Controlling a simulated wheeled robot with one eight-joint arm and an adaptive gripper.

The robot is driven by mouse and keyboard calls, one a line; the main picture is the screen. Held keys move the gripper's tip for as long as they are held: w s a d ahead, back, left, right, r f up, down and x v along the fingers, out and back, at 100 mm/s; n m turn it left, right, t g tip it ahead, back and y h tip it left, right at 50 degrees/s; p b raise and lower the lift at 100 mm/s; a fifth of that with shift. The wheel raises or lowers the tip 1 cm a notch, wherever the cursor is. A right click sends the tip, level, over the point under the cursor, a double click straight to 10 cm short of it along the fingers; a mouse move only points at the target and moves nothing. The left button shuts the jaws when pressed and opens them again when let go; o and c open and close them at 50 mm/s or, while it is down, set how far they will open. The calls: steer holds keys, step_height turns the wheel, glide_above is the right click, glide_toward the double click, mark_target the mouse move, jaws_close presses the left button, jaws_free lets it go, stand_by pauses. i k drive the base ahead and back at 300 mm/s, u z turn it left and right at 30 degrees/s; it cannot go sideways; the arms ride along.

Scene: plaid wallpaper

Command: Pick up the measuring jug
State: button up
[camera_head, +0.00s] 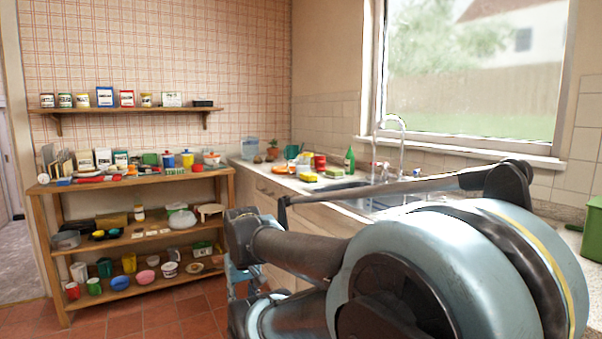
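I cannot tell for sure which object is the measuring jug. A clear, bluish container (249,148) stands at the far left end of the counter, near the wall, and may be it. It is too small to make out a handle or markings. A yellow upright vessel (129,263) stands on the lowest board of the wooden shelf unit among cups and bowls. My arm fills the lower right foreground, and I cannot make out my gripper's fingers in this view.
The wooden shelf unit (143,184) against the plaid wall is crowded with jars, bowls and cups. A wall shelf (126,109) above holds tins. The counter (262,172) with a sink and tap (391,124) runs under the window. Tiled floor (150,318) is clear before the shelves.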

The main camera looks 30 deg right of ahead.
mark_target(302, 163)
steer(key=i, duration=1)
